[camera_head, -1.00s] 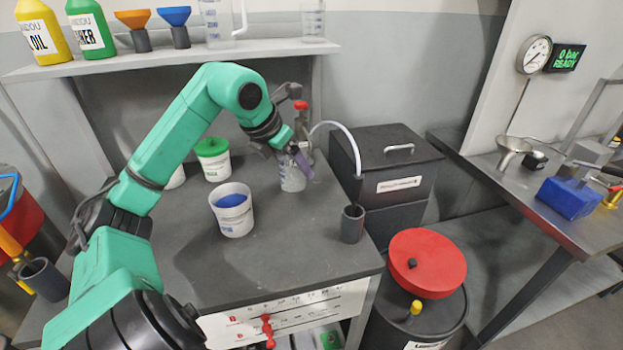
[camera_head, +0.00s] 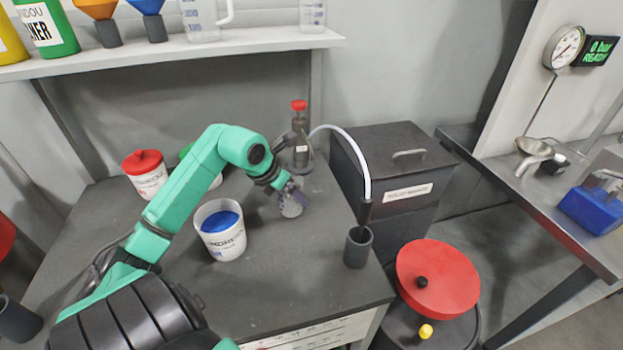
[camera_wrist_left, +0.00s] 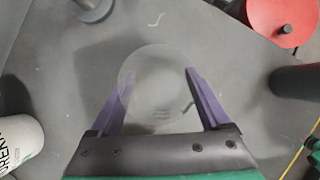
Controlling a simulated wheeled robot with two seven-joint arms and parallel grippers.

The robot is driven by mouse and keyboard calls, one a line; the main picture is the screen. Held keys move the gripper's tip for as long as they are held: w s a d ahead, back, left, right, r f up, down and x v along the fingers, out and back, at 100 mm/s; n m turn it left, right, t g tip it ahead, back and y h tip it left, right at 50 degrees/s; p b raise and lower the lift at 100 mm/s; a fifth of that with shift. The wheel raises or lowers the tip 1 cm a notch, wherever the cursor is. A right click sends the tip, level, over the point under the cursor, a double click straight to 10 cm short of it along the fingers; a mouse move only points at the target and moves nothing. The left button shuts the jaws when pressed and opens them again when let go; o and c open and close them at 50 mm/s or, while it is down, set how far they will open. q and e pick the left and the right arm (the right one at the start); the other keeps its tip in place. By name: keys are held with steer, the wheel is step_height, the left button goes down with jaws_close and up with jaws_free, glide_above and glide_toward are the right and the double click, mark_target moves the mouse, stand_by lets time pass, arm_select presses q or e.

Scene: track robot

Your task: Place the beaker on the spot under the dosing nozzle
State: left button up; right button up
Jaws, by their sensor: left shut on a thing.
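The clear beaker (camera_head: 291,207) is near the middle of the bench in the head view. My left gripper (camera_head: 288,190) is shut on it, and the wrist and purple fingers hide part of it. In the left wrist view the see-through beaker (camera_wrist_left: 150,88) shows as a faint round outline between the purple fingers (camera_wrist_left: 152,88). I cannot tell whether its base touches the bench. The dosing nozzle (camera_head: 366,208) hangs at the end of a white hose to the right. A dark cup (camera_head: 357,250) stands just below the nozzle. My right gripper is not in view.
A white bucket with blue contents (camera_head: 221,238) stands left of the beaker. A dark bottle with a red top (camera_head: 300,142) stands behind it. A black box (camera_head: 395,165) and a drum with a red lid (camera_head: 437,280) are at the right. Bench between beaker and cup is clear.

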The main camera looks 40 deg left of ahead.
arm_select(q)
steer(key=w+p, duration=0.3)
steer(key=w, duration=0.5)
steer(key=shift+d+f+p, duration=0.1)
steer(key=shift+d+p, duration=0.05)
steer(key=shift+p, duration=0.25)
steer(key=shift+f, duration=0.55)
steer(key=o, duration=1.2)
steer(key=shift+c, duration=0.2)
steer(key=shift+r, duration=0.2)
steer(key=shift+s+r, duration=0.2)
steer(key=b+v, duration=0.2)
steer(key=v, duration=0.9)
steer(key=shift+r, duration=0.2)
steer(key=shift+s, duration=0.1)
